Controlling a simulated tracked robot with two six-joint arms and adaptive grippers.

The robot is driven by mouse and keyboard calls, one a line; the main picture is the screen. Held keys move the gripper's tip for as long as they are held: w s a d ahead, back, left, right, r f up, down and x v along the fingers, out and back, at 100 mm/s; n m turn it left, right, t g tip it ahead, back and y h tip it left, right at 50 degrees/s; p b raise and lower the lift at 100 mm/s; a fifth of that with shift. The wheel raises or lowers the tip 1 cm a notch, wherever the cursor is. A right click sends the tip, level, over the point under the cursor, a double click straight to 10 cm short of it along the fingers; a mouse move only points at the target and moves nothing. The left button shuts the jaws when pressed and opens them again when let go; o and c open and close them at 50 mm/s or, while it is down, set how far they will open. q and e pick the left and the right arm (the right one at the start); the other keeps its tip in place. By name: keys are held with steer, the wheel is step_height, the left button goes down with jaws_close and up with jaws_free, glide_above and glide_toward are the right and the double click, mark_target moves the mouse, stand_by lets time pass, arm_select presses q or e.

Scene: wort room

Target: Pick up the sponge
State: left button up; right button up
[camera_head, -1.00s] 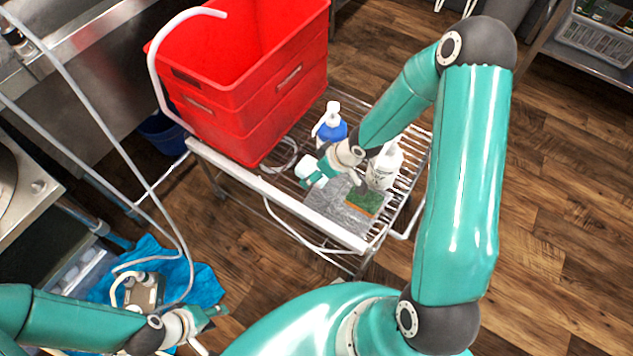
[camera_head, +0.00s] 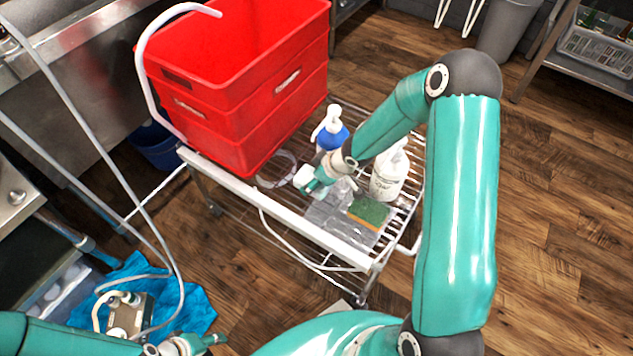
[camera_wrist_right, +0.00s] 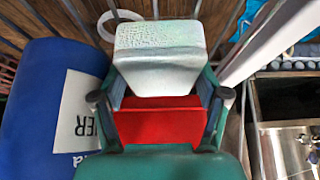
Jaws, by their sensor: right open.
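The sponge (camera_head: 368,213), green on top with an orange-yellow edge, lies on a grey sheet (camera_head: 324,216) at the near end of the wire cart. My right gripper (camera_head: 326,186) is open and empty above the cart, left of the sponge and apart from it. In the right wrist view its pale finger pad (camera_wrist_right: 160,42) fills the upper middle; the sponge cannot be seen there. My left gripper (camera_head: 193,346) is at the bottom left, far from the cart and partly cut off by the frame, so its opening is unclear.
A blue pump bottle (camera_head: 329,134) and a white bottle (camera_head: 390,174) stand on the cart close to my right gripper. Stacked red crates (camera_head: 235,110) fill the cart's left part. A blue cloth (camera_head: 190,305) lies at lower left. Floor right of the cart is clear.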

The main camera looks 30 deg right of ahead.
steer(key=c, duration=0.4)
steer(key=shift+o, duration=0.2)
steer(key=shift+r, duration=0.15)
